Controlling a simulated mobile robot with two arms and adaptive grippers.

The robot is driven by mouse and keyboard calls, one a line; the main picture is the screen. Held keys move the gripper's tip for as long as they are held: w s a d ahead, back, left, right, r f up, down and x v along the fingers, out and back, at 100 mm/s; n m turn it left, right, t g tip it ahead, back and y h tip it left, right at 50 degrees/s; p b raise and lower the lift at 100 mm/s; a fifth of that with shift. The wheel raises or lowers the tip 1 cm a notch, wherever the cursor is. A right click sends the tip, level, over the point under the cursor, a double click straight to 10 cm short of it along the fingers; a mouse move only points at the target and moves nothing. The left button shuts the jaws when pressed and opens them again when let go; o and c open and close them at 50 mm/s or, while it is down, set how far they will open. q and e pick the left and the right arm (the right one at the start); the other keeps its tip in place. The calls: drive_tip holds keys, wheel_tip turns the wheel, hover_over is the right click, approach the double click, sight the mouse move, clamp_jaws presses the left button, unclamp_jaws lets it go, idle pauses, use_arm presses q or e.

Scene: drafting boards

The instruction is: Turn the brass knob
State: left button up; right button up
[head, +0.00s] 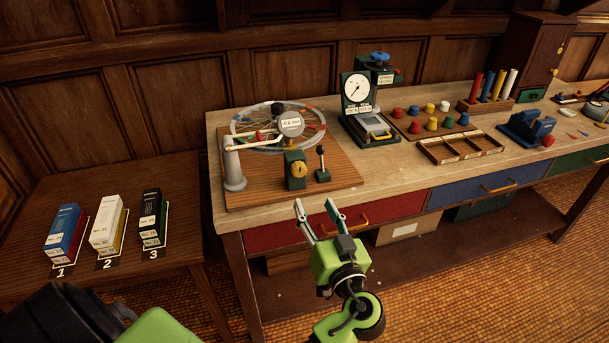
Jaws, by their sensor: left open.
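The brass knob (298,169) is on the front of a small dark green box on a wooden board (342,182), at the left end of the workbench. My left gripper (314,203) is open, its two fingers apart with nothing between them. In the picture its fingertips are below and slightly right of the knob, by the bench's front edge, apart from the knob. My right gripper is not in view.
A small black lever (322,163) stands just right of the knob. A spoked wheel (262,128) and a grey post (233,170) are behind and left. A dial gauge (357,88) stands further right.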

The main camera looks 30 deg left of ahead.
sight(300, 174)
use_arm(q)
drive_tip(key=p+x, duration=0.3)
drive_tip(key=x, duration=0.8)
drive_tip(key=shift+w+a+p, duration=0.1)
drive_tip(key=shift+w+p, duration=0.1)
drive_tip(key=shift+p, duration=0.1)
drive_tip(key=shift+w+a, duration=0.35)
drive_tip(key=shift+a, duration=0.1)
drive_tip(key=shift+w+a+f, duration=0.1)
drive_tip(key=c, duration=1.1)
